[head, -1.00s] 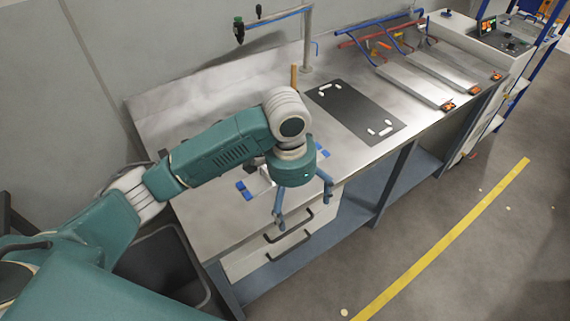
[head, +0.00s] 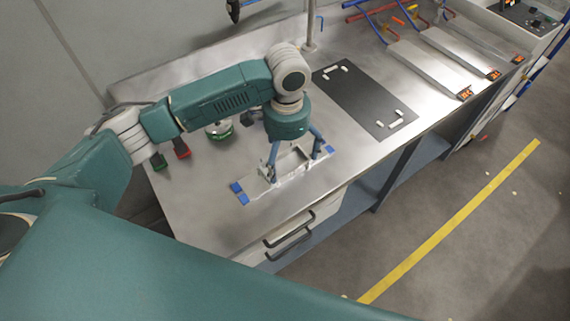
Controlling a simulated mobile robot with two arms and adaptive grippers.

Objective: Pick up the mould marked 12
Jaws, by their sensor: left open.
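My left gripper (head: 294,168) is open and points down over the bench, with one finger on either side of a small metal box-like piece (head: 290,163). That piece sits on a flat metal holder (head: 258,187) with blue pads at both ends. I cannot tell whether the fingers touch it. Several long metal pieces with orange tags (head: 428,69) lie at the right end of the bench. No marking 12 is readable on anything, so I cannot tell which thing is the mould. My right gripper is not in view.
A black mat (head: 362,100) with small white pieces lies right of the gripper. A red-and-black item (head: 181,149) and a green-and-white round item (head: 219,131) stand at the left. A post (head: 310,25) rises behind. Drawer handles (head: 290,231) are at the front.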

